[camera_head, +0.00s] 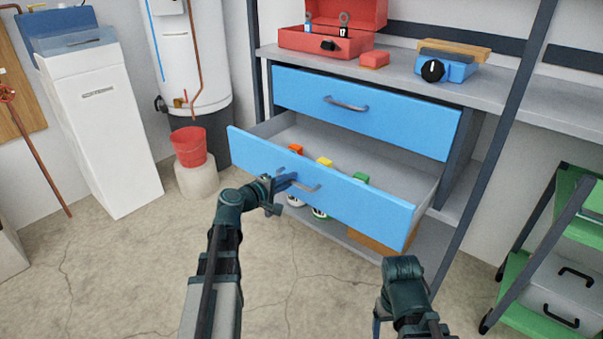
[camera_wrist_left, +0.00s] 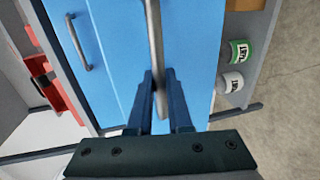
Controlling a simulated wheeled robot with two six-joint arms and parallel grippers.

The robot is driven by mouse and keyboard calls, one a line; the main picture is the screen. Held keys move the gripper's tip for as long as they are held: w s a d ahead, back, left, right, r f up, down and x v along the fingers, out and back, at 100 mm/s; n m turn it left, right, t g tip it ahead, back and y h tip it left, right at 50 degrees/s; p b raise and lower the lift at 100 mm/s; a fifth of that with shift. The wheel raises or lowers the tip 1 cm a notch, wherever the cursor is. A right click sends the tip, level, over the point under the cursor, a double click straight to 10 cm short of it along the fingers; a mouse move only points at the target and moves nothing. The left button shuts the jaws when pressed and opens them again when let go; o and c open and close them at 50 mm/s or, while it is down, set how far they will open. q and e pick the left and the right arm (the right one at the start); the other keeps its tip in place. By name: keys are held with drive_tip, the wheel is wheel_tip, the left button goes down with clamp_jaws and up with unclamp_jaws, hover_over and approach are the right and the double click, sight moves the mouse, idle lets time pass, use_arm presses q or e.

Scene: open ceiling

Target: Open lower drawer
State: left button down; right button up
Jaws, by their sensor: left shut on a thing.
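The lower drawer (camera_head: 345,197) has a blue front and is pulled well out of the bench unit. Orange, yellow and green items (camera_head: 325,162) lie inside it. Its metal bar handle (camera_head: 307,184) is on the front. My left gripper (camera_head: 288,181) is at this handle, shut on it; in the left wrist view the two blue fingers (camera_wrist_left: 160,98) sit on either side of the handle bar (camera_wrist_left: 157,60). The upper drawer (camera_head: 365,112) is blue and closed. My right arm shows at the bottom right of the head view; its fingertips are hidden.
A red toolbox (camera_head: 331,40) and a blue box with a black dial (camera_head: 445,68) stand on the grey worktop. A red bucket (camera_head: 189,147) sits on a pale stand at left. Green shelving (camera_head: 550,270) stands at right. The concrete floor before the drawer is clear.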

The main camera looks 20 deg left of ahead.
use_arm(q)
drive_tip(key=shift+f+v, duration=0.25)
drive_tip(key=shift+v, duration=1)
drive_tip(key=shift+f+v, duration=0.25)
drive_tip(key=shift+v, duration=1)
drive_tip(key=shift+s, duration=0.1)
drive_tip(key=c, duration=1.1)
unclamp_jaws()
drive_tip(key=p+v, duration=0.1)
drive_tip(key=v, duration=0.6)
drive_tip(key=shift+s, duration=0.25)
